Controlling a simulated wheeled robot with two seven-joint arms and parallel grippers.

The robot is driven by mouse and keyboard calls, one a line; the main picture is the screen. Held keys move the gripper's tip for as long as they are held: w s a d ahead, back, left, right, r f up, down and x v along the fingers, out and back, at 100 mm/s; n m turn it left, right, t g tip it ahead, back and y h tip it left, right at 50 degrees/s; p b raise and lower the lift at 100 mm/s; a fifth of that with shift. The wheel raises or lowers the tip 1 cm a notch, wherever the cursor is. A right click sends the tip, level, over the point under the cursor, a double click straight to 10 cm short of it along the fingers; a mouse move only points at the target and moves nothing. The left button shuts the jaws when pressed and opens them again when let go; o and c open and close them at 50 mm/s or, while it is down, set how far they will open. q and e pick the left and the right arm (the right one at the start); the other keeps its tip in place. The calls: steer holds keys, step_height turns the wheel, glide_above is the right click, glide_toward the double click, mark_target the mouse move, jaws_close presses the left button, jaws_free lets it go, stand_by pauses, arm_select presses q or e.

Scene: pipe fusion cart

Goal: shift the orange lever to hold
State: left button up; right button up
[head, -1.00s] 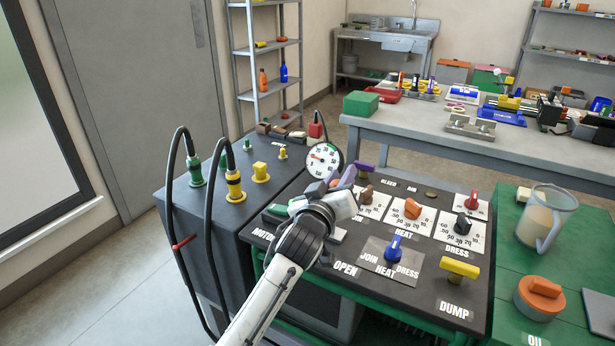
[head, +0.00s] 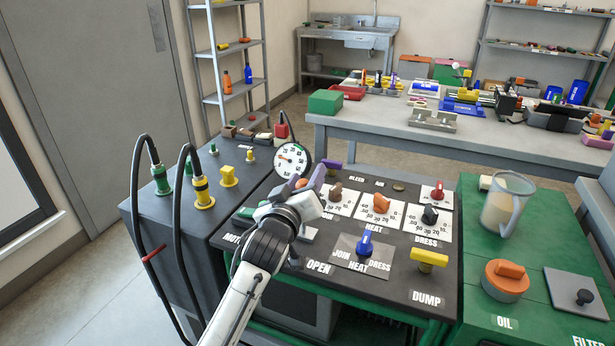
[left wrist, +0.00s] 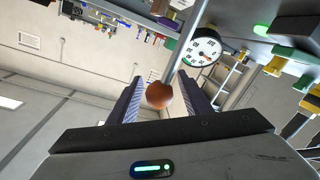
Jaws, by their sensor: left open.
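An orange-brown ball knob (left wrist: 160,95) on a grey rod (left wrist: 186,45) shows in the left wrist view, between the two fingers of my open left gripper (left wrist: 160,98). It appears to be the orange lever's end. I cannot tell whether a finger touches it. In the head view my left gripper (head: 306,184) is over the back left of the dark control panel (head: 395,290), beside the pressure gauge (head: 291,160). The lever is hidden there behind my gripper and hand. I see no readable hold mark. My right gripper is not in view.
The panel carries an orange heat knob (head: 381,203), a blue join-heat-dress selector (head: 365,243) and a yellow dump handle (head: 429,258). A black-hosed cabinet (head: 165,235) stands left. A green top with a jug (head: 507,205) and orange oil cap (head: 505,279) is right.

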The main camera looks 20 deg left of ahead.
arm_select(q)
steer(key=s, duration=0.6)
steer(key=shift+s+d+r, duration=0.15)
steer(key=shift+s+r, duration=0.05)
steer(key=shift+s, duration=0.15)
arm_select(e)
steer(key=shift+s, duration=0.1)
